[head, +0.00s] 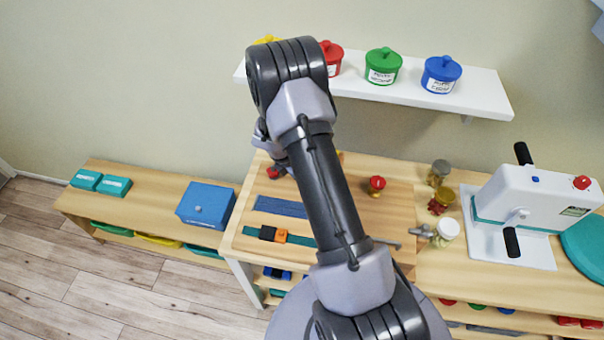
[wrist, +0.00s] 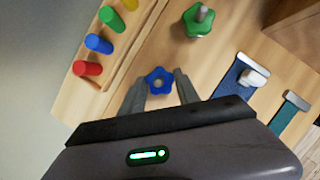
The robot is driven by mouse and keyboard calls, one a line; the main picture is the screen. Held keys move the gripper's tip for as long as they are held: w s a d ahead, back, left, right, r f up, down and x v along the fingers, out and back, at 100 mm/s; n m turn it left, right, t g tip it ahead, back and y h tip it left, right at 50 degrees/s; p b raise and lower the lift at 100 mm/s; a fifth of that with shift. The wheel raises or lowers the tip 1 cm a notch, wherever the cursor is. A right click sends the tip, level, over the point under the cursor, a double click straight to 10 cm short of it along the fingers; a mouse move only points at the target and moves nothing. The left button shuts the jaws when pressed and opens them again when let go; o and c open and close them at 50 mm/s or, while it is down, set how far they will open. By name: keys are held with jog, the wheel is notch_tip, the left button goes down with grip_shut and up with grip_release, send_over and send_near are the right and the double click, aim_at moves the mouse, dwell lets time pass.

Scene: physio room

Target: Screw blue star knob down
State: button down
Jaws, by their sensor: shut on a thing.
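The blue star knob (wrist: 158,75) shows in the wrist view on the wooden board (wrist: 232,65), with a pale round centre that may be a bolt end. My gripper (wrist: 160,84) has one finger on each side of the knob and is shut on it. A green star knob (wrist: 198,27) sits apart on the board, up and to the right, with a metal bolt standing up through it. In the head view my arm hides both the gripper and the blue knob. How far down the blue knob sits on its bolt cannot be told.
In the wrist view, a wooden rack with red (wrist: 88,69), blue, green and yellow pegs stands left of my gripper. A blue strap (wrist: 229,78) and a teal strap (wrist: 288,113) lie to the right. In the head view, a white machine (head: 535,205) stands right, below a shelf (head: 478,92) of pots.

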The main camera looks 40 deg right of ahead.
jog(key=shift+w+r, duration=0.1)
jog(key=shift+w, duration=0.05)
jog(key=c, duration=0.9)
grip_release()
jog(key=p+v, duration=0.5)
jog(key=v, duration=1.2)
jog(key=shift+r, duration=0.15)
